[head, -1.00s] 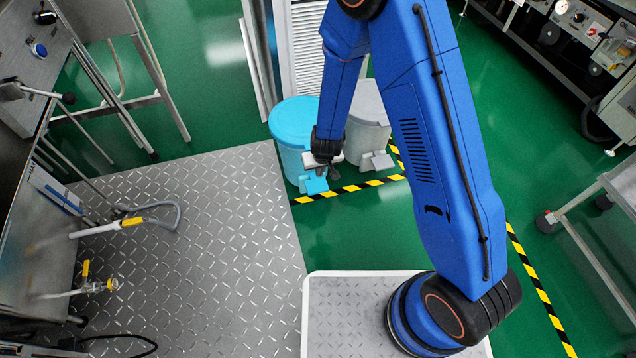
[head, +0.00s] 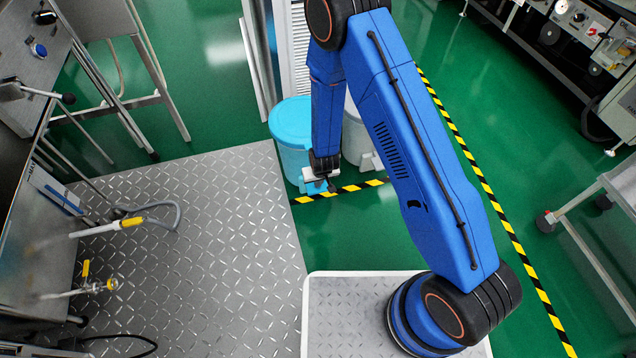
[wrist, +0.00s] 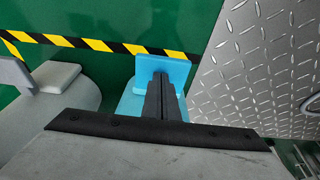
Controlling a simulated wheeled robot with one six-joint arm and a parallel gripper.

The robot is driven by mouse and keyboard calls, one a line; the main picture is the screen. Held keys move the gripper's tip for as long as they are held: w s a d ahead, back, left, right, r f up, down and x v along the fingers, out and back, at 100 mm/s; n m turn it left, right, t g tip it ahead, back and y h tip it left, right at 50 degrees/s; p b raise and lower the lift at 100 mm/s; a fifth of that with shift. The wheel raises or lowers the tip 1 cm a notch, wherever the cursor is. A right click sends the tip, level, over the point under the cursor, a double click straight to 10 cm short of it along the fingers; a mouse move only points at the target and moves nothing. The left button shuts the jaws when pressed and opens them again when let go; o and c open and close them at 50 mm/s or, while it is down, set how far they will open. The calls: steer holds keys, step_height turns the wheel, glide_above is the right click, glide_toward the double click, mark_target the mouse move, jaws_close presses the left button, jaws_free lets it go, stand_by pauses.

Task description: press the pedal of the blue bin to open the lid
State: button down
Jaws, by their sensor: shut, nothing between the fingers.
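The blue bin (head: 290,122) stands on the green floor at the top centre of the head view, its round lid closed. Its light blue pedal (head: 308,187) juts out at the front foot of the bin. In the wrist view the pedal (wrist: 168,67) is a flat blue plate in front of the fingertips. My gripper (head: 330,185) is shut and empty, right at the pedal. In the wrist view the dark fingers (wrist: 160,82) point down over the pedal and hide part of it. I cannot tell whether they touch it.
A grey bin (head: 354,140) stands just right of the blue one, partly behind my arm; its pedal (wrist: 60,77) shows in the wrist view. Yellow-black floor tape (head: 358,187) runs in front. A metal tread plate (head: 200,230) lies to the left.

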steer(key=shift+f, duration=0.15)
steer(key=shift+f, duration=1.65)
steer(key=shift+r, duration=0.3)
steer(key=a+v, duration=0.1)
steer(key=v, duration=1.2)
steer(key=shift+w+d+r, duration=0.35)
steer(key=shift+d, duration=0.05)
